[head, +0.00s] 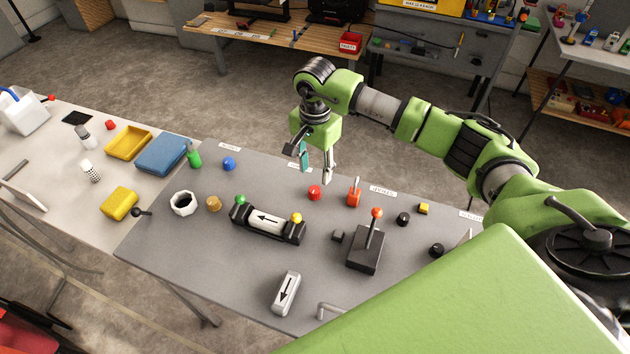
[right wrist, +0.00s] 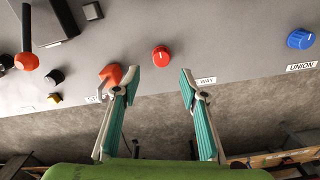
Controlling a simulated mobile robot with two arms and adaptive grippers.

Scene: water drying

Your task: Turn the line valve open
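No part is legibly marked as the line valve. My right gripper (head: 315,170) is open and empty above the back edge of the grey panel table (head: 190,255). In the right wrist view its fingers (right wrist: 158,84) are spread, with a red knob (right wrist: 161,55) beyond the gap, touching neither finger. The red knob (head: 314,192) has a white pointer line. An orange-red switch (head: 354,193) is partly covered by a finger in the wrist view. A blue knob (right wrist: 300,38) carries the label UNION. A red-ball lever (head: 376,213) stands on a black box. My left gripper is out of view.
A white cylinder with an arrow (head: 267,219) lies in a black cradle. A white arrow block (head: 286,292) is near the front edge. Several small knobs stand around. A yellow tray (head: 128,142) and blue box (head: 163,154) are on the left table.

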